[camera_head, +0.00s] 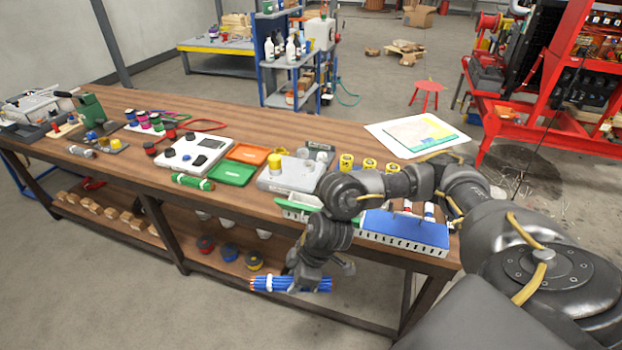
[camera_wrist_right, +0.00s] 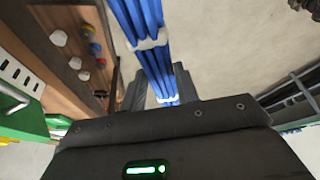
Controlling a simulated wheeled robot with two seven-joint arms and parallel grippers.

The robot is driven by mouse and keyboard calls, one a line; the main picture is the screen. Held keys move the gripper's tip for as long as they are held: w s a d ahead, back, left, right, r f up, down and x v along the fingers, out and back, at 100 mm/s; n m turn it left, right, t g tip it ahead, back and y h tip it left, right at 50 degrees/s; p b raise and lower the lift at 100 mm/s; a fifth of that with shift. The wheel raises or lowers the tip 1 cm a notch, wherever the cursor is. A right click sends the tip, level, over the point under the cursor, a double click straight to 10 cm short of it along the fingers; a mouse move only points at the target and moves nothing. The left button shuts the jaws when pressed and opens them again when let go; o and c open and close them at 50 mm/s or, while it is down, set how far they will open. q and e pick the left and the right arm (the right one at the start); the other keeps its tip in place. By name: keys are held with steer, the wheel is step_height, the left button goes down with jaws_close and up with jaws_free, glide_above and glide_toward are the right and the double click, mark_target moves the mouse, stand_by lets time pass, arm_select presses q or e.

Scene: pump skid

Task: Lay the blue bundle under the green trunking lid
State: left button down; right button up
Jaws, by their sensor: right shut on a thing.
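The blue bundle (camera_head: 263,284), several blue strands with white ties, is held out in front of the workbench's front edge, below the tabletop's height in the head view. My right gripper (camera_head: 308,284) is shut on it. The bundle (camera_wrist_right: 140,30) also runs up from between the fingers in the right wrist view. The white slotted trunking with the green lid (camera_head: 284,203) sits at the bench's front edge, above and behind the bundle; my right arm hides part of it. Green parts beside white slots (camera_wrist_right: 20,118) show at the left of the right wrist view. My left gripper is out of view.
A blue-lidded slotted trunking (camera_head: 402,228) stands right of my forearm. A grey box with a yellow knob (camera_head: 275,178), green tray (camera_head: 232,173), orange tray (camera_head: 248,154) and green bundle (camera_head: 193,182) crowd the workbench (camera_head: 130,165). Floor in front is clear.

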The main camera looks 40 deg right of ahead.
steer(key=w+d+r+m+t+h+p, duration=0.1)
steer(key=w+d+r+m+p, duration=0.15)
steer(key=w+d+r, duration=0.6)
steer(key=w+d+r+m+p, duration=0.2)
steer(key=w+d+r+p, duration=0.25)
steer(key=w+d, duration=0.6)
steer(key=s+d+f+b, duration=0.1)
steer(key=d+f+b, duration=0.3)
steer(key=f, duration=0.1)
steer(key=shift+s+d+f+n, duration=0.25)
steer(key=shift+d+f+n, duration=0.1)
steer(key=shift+n, duration=0.1)
steer(key=shift+b, duration=0.35)
step_height(320, 180, down, 8)
steer(key=b, duration=0.8)
steer(key=shift+r+b, duration=0.1)
steer(key=shift+b, duration=0.2)
steer(key=shift+f, duration=0.4)
